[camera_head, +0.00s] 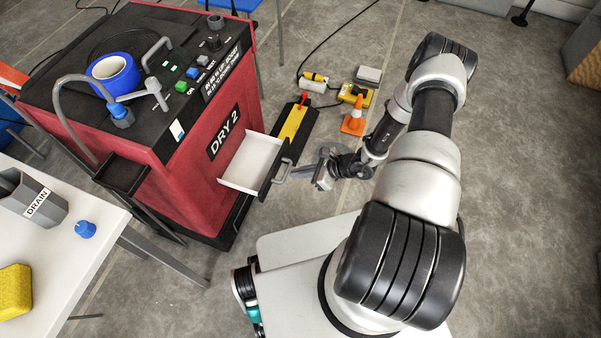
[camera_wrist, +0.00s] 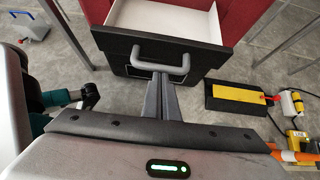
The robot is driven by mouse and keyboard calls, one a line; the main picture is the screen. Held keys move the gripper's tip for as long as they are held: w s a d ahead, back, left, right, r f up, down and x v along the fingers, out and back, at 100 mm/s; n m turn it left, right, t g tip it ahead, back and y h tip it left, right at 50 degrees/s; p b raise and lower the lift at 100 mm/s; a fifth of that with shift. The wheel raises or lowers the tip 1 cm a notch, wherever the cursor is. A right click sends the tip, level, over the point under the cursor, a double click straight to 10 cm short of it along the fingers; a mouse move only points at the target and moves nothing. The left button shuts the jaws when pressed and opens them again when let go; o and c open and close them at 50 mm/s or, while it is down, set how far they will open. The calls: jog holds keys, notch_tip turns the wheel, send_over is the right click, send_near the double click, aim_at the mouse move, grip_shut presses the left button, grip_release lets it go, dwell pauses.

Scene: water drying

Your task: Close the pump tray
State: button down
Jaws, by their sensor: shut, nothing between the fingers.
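The pump tray (camera_head: 255,161) is a white drawer with a black front, pulled out from the red machine marked DRY 2 (camera_head: 205,152). In the wrist view the white inside of the tray (camera_wrist: 165,18) shows behind its black front, which has a grey bar handle (camera_wrist: 160,58). My gripper (camera_head: 318,180) is to the right of the tray front in the head view. In the wrist view my gripper (camera_wrist: 161,80) is shut and empty, its fingertips close to the handle; I cannot tell whether they touch it.
A black and yellow device (camera_head: 296,122), an orange-striped cone (camera_head: 354,118) and a yellow box (camera_head: 355,94) are on the floor beyond my gripper. A white table (camera_head: 95,262) stands at the left. Floor between the tray and my base is clear.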

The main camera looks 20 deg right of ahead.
jog(key=b, duration=0.2)
send_near(250, 162)
jog(key=x, duration=0.5)
jog(key=shift+a+f, duration=0.1)
jog(key=shift+a, duration=0.05)
jog(key=shift+w+a, duration=0.35)
jog(key=shift+r, duration=0.2)
